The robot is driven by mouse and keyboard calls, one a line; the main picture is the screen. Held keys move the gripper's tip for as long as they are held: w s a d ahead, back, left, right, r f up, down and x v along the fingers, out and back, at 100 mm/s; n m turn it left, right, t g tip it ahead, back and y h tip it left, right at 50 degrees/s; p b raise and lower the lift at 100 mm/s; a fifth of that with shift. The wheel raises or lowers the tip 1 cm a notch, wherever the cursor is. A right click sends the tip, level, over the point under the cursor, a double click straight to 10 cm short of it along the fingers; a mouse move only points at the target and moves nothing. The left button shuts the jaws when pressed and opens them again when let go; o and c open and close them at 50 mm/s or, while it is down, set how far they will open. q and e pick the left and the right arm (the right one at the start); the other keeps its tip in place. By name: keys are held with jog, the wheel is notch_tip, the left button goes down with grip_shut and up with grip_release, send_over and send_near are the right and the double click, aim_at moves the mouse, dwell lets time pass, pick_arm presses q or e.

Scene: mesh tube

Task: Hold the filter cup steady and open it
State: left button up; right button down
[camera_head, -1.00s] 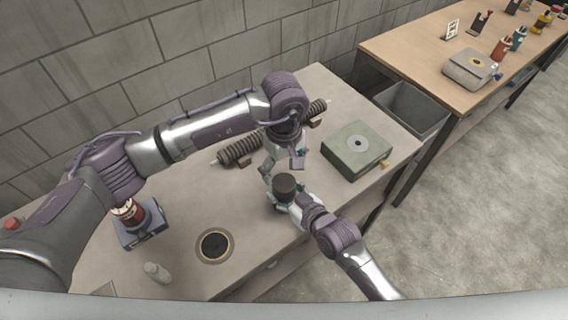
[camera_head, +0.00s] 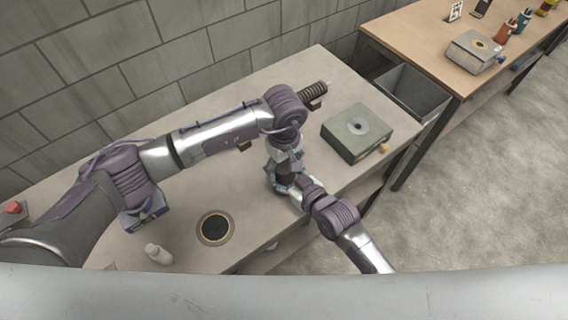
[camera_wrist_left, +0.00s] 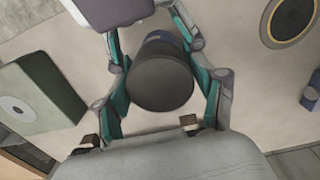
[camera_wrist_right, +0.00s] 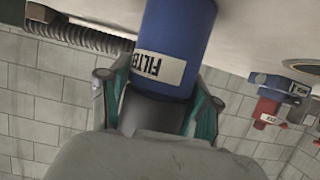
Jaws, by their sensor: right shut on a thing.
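The filter cup has a blue body (camera_wrist_right: 175,50) with a white FILTER label and a dark grey cap (camera_wrist_left: 161,82). It stands upright above the workbench, mostly hidden by my grippers in the head view. My right gripper (camera_wrist_right: 160,110) is shut on the cup from the side; its teal fingers lie along both sides. My left gripper (camera_wrist_left: 161,90) points down over the cap, a teal finger on each side. It looks open, with no clear contact on the cap. In the head view the left gripper (camera_head: 285,165) hides most of the cap.
The workbench (camera_head: 180,275) has a green box (camera_head: 357,134) at right, a mesh tube (camera_head: 313,92) behind my left arm, a dark ring-edged disc (camera_head: 215,228), a white bottle (camera_head: 158,254) and a blue fixture (camera_head: 145,214). A grey bin (camera_head: 408,95) stands beyond the bench.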

pick_arm(q)
jog(key=c, duration=0.5)
jog(key=o, duration=1)
jog(key=shift+o, duration=0.2)
jog(key=shift+r, duration=0.1)
notch_tip(320, 180, up, 8)
jog(key=shift+f, duration=0.2)
jog(key=shift+c, duration=0.3)
jog(key=shift+f, duration=3.9)
jog(key=shift+c, duration=0.3)
jog(key=c, duration=1.1)
jog(key=o, duration=1.2)
